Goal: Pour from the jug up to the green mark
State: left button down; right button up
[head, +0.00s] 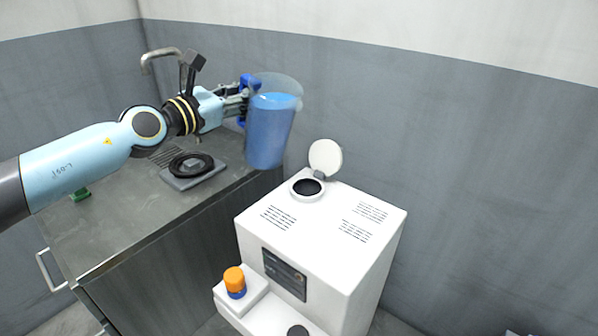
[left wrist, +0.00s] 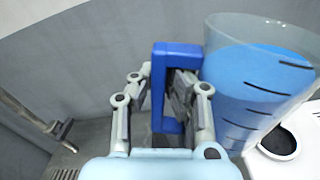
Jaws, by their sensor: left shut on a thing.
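A clear jug (head: 271,135) with blue liquid in it is held up in the air, roughly upright, to the left of and above the white machine (head: 322,240). My left gripper (head: 245,95) is shut on the jug's blue handle; the left wrist view shows the handle (left wrist: 160,90) between the fingers. Dark level lines show on the jug (left wrist: 250,95) there. The machine's round lid (head: 325,157) stands open beside a dark round opening (head: 307,187) in its top. No green mark can be made out. My right gripper is not in view.
A grey counter (head: 120,225) with a tap (head: 165,58) stands at the left. On it lie a black ring on a grey plate (head: 192,180) and a small green thing (head: 80,195). An orange-topped knob (head: 234,278) stands on the machine's front ledge.

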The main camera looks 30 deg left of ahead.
pick_arm(q)
jog(key=shift+w+a+r+m+b, duration=0.3)
jog(key=shift+w+r+m, duration=0.2)
jog(key=shift+w+m, duration=0.15)
dwell(0.4)
jog(key=shift+r, duration=0.15)
dwell(0.3)
jog(key=shift+d+r+m, duration=0.1)
jog(key=shift+r+m, duration=0.1)
jog(key=shift+m, duration=0.35)
jog(key=shift+d+r+m+t, duration=0.1)
jog(key=shift+r+m+t, duration=0.2)
jog(key=shift+m, duration=0.3)
jog(key=shift+d+r+m, duration=0.1)
jog(key=shift+d+m, duration=0.1)
jog(key=shift+m, duration=0.4)
jog(key=shift+d+m, duration=0.25)
jog(key=shift+m, duration=0.35)
dwell(0.3)
